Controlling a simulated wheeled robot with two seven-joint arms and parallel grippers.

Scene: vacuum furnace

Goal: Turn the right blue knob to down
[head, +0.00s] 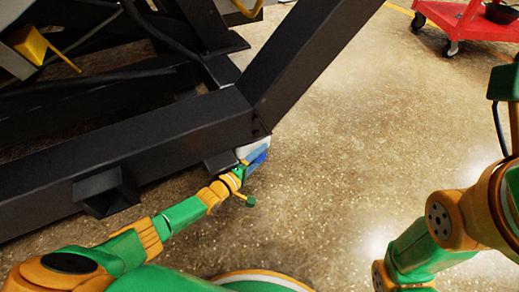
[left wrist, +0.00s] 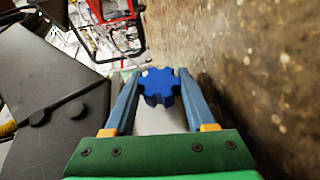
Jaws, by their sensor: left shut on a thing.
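A blue lobed knob (left wrist: 159,88) sits between the two fingers of my left gripper (left wrist: 160,80) in the left wrist view. The fingers are closed on it from both sides. In the head view my left gripper (head: 253,153) is at the lower corner of the black frame, and only a bit of the knob's blue shows there, mostly hidden by the fingers. A pale block is behind the knob in the wrist view. Which way the knob is turned cannot be told. My right gripper is out of view; only right arm links show at the right edge.
A heavy black frame (head: 150,140) fills the left of the head view, with a slanted beam (head: 310,50) rising right. A yellow part (head: 32,46) is at the upper left. A red cart (head: 470,20) stands far right. The speckled floor (head: 350,150) between is clear.

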